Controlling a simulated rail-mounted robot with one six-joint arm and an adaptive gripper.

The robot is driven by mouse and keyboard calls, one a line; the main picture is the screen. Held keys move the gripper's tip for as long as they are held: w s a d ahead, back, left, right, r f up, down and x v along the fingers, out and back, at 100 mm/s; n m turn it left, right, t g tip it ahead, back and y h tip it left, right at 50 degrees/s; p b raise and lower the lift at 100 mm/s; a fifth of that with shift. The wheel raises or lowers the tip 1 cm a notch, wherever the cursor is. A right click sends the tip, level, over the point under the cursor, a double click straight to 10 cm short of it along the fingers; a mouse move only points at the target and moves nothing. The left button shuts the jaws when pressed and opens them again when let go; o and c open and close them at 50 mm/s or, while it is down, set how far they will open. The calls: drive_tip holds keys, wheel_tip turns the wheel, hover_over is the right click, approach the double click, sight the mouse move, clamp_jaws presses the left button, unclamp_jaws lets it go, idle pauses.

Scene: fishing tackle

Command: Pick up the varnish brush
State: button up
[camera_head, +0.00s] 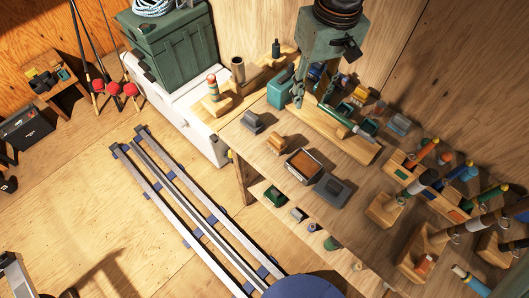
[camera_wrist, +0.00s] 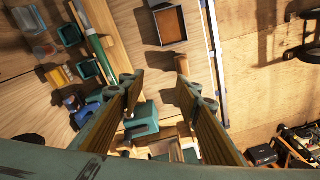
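I cannot single out the varnish brush for certain. A small tan-brown piece (camera_head: 276,142) lies on the workbench (camera_head: 235,137) beside a shallow dark-rimmed tray (camera_head: 303,166). What looks like the same piece (camera_wrist: 182,65) shows in the wrist view below the tray (camera_wrist: 171,23), just beyond the right fingertip. Its shape is too small to name. My gripper (camera_head: 311,98) hangs over the back of the bench, above the clutter. In the wrist view my gripper (camera_wrist: 158,92) has its two fingers well apart with nothing held between them.
A teal box (camera_head: 280,90), a grey block (camera_head: 252,123) and a dark flat box (camera_head: 331,189) stand on the bench. Wooden stands with upright coloured handles (camera_head: 428,150) crowd the right. A white chest (camera_head: 203,133) carries a green crate (camera_head: 180,45) at the left.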

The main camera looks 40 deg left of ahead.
sight(277, 137)
drive_tip(key=s+a+f+n, duration=0.4)
drive_tip(key=s+a, duration=0.1)
drive_tip(key=s, duration=0.1)
drive_tip(key=shift+a+f+n+h, duration=0.15)
drive_tip(key=shift+f+n+h, duration=0.15)
drive_tip(key=shift+f+h, duration=0.1)
drive_tip(key=shift+f, duration=0.15)
drive_tip(key=shift+w+f, duration=0.1)
drive_tip(key=shift+f, duration=4.15)
drive_tip(key=shift+f, duration=0.1)
drive_tip(key=shift+a+f+b, duration=0.15)
drive_tip(key=shift+f+b, duration=0.2)
drive_tip(key=shift+f, duration=2.15)
drive_tip(key=shift+c, duration=0.2)
drive_tip(key=c, duration=0.9)
